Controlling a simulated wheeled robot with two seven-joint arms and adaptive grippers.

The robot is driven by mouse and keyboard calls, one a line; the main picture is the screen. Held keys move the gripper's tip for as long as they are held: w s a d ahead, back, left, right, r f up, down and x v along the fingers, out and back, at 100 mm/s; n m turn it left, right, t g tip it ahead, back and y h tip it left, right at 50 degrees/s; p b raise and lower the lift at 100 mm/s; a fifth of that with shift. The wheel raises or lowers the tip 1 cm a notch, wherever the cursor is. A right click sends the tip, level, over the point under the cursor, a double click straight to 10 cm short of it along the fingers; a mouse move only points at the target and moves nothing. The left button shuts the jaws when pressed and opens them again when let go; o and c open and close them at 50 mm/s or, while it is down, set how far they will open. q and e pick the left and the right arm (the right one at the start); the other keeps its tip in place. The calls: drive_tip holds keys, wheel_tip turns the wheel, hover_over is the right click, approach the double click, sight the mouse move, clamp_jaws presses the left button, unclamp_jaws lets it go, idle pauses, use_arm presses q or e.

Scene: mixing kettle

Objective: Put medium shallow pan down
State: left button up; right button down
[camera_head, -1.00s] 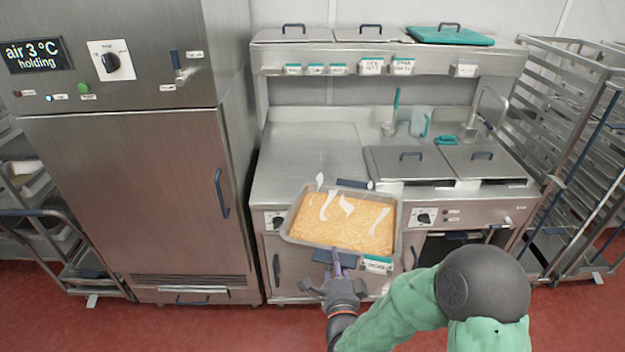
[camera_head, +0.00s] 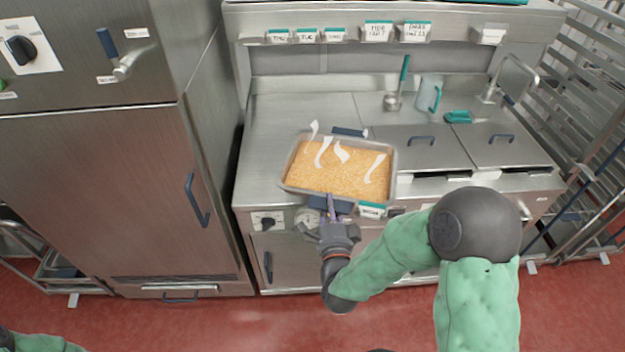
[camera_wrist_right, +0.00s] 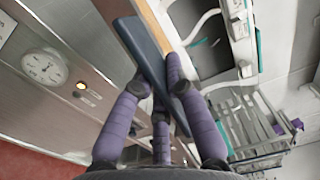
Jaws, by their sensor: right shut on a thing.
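The shallow pan (camera_head: 341,170) is a grey rectangular tray filled with a golden, grainy layer, with white steam-like wisps above it. It has a dark blue handle on the near and far sides and a label at its near right corner. My right gripper (camera_head: 331,208) is shut on the near handle, which shows as a dark blue bar between the purple fingers in the wrist view (camera_wrist_right: 150,58). The pan looks level over the front part of the steel counter (camera_head: 280,125). I cannot tell whether it touches the counter. My left gripper is out of view.
Two lidded wells (camera_head: 421,139) with blue handles lie right of the pan. A ladle holder and teal-handled utensil (camera_head: 402,82) stand behind. A shelf (camera_head: 345,51) with labels overhangs the back. A tall steel cabinet (camera_head: 95,190) stands left, racks (camera_head: 592,130) right. Bare counter shows behind the pan.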

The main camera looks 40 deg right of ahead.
sight(305, 195)
drive_tip(key=w+f, duration=0.1)
drive_tip(key=w, duration=0.1)
drive_tip(key=w+a+f+b, duration=0.1)
drive_tip(key=w, duration=0.2)
drive_tip(key=w+a+f+b, duration=0.1)
drive_tip(key=w, duration=0.2)
drive_tip(key=shift+w+f, duration=0.25)
drive_tip(key=shift+w+a+f+b, duration=0.15)
drive_tip(key=shift+w+f+b, duration=0.55)
drive_tip(key=shift+f, duration=0.8)
drive_tip(key=shift+w+a+f+b, duration=0.1)
drive_tip(key=shift+w+f+b, duration=0.35)
drive_tip(key=shift+w+f, duration=0.75)
drive_tip(key=shift+w+a+f+b, duration=0.15)
drive_tip(key=shift+w+f+b, duration=0.45)
drive_tip(key=shift+f, duration=1.15)
drive_tip(key=shift+f, duration=0.1)
drive_tip(key=c, duration=1.5)
unclamp_jaws()
drive_tip(key=shift+f, duration=0.2)
drive_tip(key=shift+o, duration=1.2)
drive_tip(key=shift+s, duration=0.1)
